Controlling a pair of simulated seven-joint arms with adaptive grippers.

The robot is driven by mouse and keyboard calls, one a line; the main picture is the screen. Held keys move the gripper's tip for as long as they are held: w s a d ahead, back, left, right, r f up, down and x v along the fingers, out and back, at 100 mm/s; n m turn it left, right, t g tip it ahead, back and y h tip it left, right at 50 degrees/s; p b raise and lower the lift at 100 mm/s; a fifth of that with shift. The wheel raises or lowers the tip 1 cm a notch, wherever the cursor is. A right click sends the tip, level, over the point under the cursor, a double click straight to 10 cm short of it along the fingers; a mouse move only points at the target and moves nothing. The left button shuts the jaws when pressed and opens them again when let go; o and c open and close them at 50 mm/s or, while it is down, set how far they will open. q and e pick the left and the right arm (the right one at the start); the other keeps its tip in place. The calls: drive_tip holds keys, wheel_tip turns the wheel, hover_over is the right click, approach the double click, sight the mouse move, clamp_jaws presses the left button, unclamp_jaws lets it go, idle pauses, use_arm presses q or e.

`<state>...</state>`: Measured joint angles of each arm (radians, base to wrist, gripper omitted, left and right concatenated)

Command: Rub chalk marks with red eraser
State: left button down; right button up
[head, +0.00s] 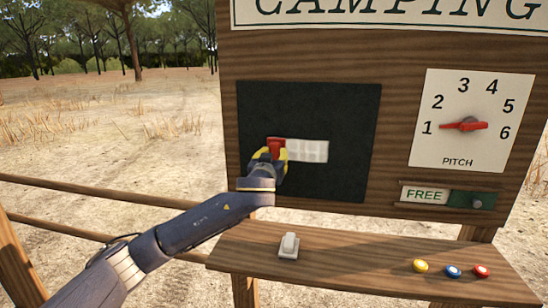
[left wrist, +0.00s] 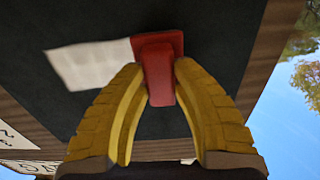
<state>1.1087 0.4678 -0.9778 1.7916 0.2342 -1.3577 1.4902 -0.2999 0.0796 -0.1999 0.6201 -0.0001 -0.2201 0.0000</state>
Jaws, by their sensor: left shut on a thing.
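The red eraser (head: 276,147) is at the black chalkboard (head: 310,100), at the left end of a whitish chalk patch (head: 308,151). My left gripper (head: 268,156) is shut on the eraser's handle. In the left wrist view, the yellow fingers of the gripper (left wrist: 158,85) clasp the red eraser (left wrist: 158,68) from both sides. Its pad appears to lie against the board, beside the chalk patch (left wrist: 92,64). The gripper hides part of the eraser in the head view. My right gripper is not in view.
A wooden shelf (head: 350,262) juts out below the board, with a white switch-like block (head: 288,246) and yellow (head: 420,266), blue (head: 453,271) and red (head: 481,271) buttons. A pitch dial (head: 465,126) and a FREE slider (head: 447,196) are at right.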

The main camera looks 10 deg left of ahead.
use_arm(q)
drive_tip(key=shift+w, duration=0.35)
drive_tip(key=shift+d, duration=0.15)
drive_tip(key=shift+s+d, duration=0.15)
drive_tip(key=shift+d, duration=3.05)
drive_tip(key=shift+d, duration=0.1)
drive_tip(key=shift+d, duration=1.6)
drive_tip(key=shift+d, duration=0.1)
drive_tip(key=shift+d, duration=3.3)
